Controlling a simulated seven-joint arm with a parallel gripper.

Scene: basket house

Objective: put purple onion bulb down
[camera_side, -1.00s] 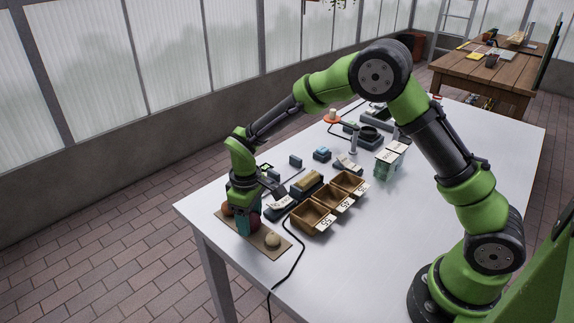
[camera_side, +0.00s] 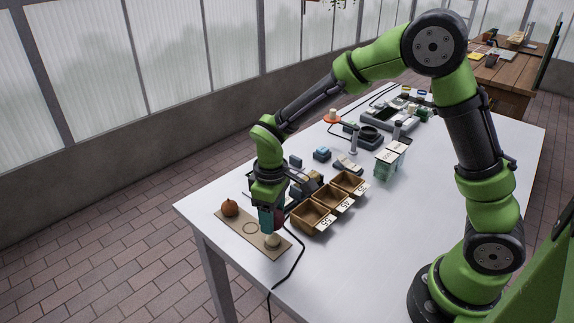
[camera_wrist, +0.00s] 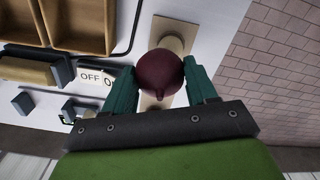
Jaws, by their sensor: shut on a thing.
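My gripper (camera_wrist: 162,88) is shut on the purple onion bulb (camera_wrist: 160,70), with one teal finger on each side of it in the wrist view. In the side view my gripper (camera_side: 272,222) is over the near right part of the tan board (camera_side: 236,229), and the onion (camera_side: 280,216) is mostly hidden behind the fingers. An orange-brown bulb (camera_side: 230,208) sits at the board's left end. A pale bulb (camera_side: 272,241) sits at its near right end, just below my gripper. An empty ring mark (camera_side: 250,228) shows between them.
Three wooden bins (camera_side: 312,215) with number cards stand in a row right of the board. A black cable (camera_side: 298,258) runs across the table's front edge. The table's right side is clear.

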